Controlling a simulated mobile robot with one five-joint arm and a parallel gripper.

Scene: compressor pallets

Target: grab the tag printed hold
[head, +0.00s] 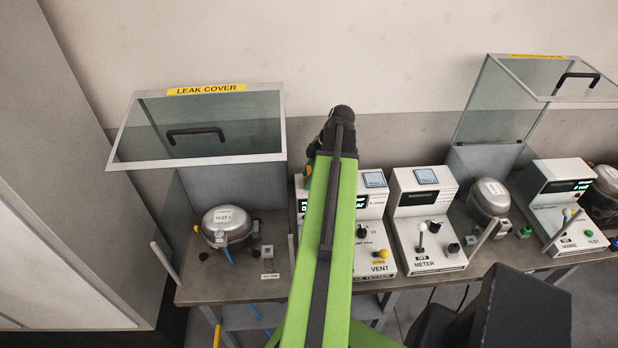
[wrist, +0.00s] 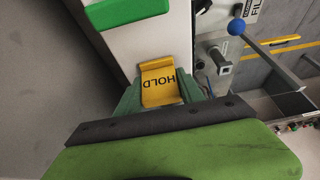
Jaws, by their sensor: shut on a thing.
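The yellow tag printed HOLD (wrist: 158,80) shows in the wrist view, its lettering upside down, against the side of a white box (wrist: 155,35). My gripper (wrist: 161,92) has its green fingers on either side of the tag and is shut on it. The tag's lower end is close to the dark edge of my gripper.
A silver compressor (head: 226,226) sits on the bench (head: 225,288) under a raised leak cover (head: 200,128).

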